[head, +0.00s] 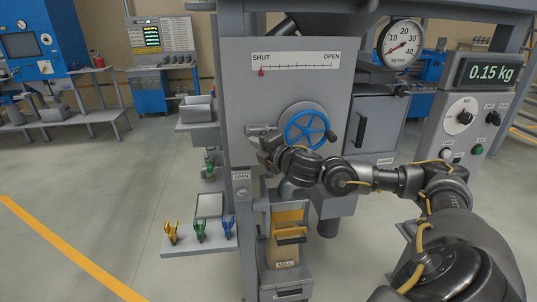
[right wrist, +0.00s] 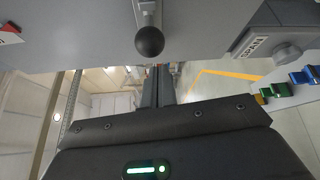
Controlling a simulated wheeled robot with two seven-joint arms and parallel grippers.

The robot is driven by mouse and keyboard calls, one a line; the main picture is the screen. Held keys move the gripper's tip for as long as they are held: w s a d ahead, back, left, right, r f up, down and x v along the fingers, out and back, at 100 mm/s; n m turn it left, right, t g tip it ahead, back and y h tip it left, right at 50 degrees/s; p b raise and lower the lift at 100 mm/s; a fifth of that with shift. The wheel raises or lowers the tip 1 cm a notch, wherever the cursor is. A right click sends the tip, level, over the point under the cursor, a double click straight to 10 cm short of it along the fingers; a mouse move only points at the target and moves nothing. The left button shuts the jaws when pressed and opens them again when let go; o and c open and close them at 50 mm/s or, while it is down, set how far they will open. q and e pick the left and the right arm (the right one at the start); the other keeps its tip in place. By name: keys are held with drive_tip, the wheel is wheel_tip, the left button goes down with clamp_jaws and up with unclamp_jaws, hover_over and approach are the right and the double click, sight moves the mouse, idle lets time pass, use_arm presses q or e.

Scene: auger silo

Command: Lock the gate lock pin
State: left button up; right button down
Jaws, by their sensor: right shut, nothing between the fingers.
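The gate lock pin (head: 258,129) sits on the grey silo panel, just left of the blue handwheel (head: 307,129). In the right wrist view a metal shaft with a black ball knob (right wrist: 150,42), apparently the pin's handle, points toward my gripper. My right gripper (head: 266,143) is at the panel beside the pin and partly covers it. It is shut and empty; its dark fingers also show in the right wrist view (right wrist: 156,86), close to the knob. I cannot tell whether they touch it. The gate pointer (head: 261,71) is at SHUT. My left gripper is not in view.
A side shelf (head: 190,244) holds yellow, green and blue clips. A spout with a container (head: 285,252) stands below the panel. A SPAN block (head: 241,183) is just below my gripper. The scale display (head: 490,72) reads 0.15 kg. The floor at left is clear.

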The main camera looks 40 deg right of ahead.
drive_tip(key=s+a, duration=0.2)
drive_tip(key=s, duration=0.7)
drive_tip(key=shift+a, duration=0.3)
drive_tip(key=shift+r, duration=0.1)
idle(0.4)
